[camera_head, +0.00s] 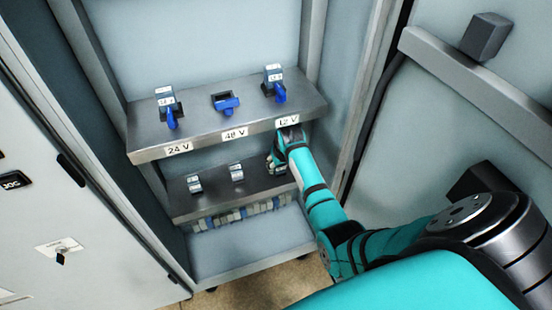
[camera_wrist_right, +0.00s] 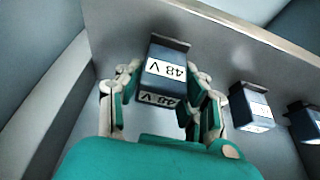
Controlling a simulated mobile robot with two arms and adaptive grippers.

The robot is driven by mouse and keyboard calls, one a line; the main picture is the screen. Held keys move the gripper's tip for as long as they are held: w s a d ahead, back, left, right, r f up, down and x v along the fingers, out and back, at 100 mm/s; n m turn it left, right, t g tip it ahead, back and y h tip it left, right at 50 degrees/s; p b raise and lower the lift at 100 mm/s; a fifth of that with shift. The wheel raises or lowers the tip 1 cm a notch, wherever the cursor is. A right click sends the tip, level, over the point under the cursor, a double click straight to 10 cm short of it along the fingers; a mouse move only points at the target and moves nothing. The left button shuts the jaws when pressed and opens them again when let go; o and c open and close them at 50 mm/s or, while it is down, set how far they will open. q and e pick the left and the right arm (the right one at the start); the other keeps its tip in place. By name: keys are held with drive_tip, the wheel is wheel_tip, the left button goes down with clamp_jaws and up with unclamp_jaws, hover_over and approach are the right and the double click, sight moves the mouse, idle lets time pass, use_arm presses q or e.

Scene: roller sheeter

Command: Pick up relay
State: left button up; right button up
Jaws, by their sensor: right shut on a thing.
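A dark relay with white "48 V" labels (camera_wrist_right: 165,68) is between the fingers of my right gripper (camera_wrist_right: 163,98) in the right wrist view. The fingers are shut on its two sides. In the head view my right gripper (camera_head: 276,160) is at the right end of the lower shelf (camera_head: 212,203), and the held relay is mostly hidden. I cannot tell whether it touches the shelf. Two other relays stand on that shelf, a left one (camera_head: 194,184) and a middle one (camera_head: 236,172). My left gripper is not in view.
The upper shelf (camera_head: 145,155) overhangs close above my right gripper, with 24 V, 48 V and 12 V labels. Relays with blue levers stand at 24 V (camera_head: 168,105) and 12 V (camera_head: 273,82). A blue-levered socket (camera_head: 225,103) at 48 V holds no relay. Cabinet walls flank the shelves.

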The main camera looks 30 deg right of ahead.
drive_tip(key=s+a+r+p, duration=0.1)
drive_tip(key=s+p, duration=0.1)
drive_tip(key=s, duration=0.5)
drive_tip(key=s+a+r+p, duration=0.2)
drive_tip(key=s+p, duration=0.1)
drive_tip(key=s, duration=0.4)
drive_tip(key=shift+s+a, duration=0.25)
drive_tip(key=shift+s, duration=0.1)
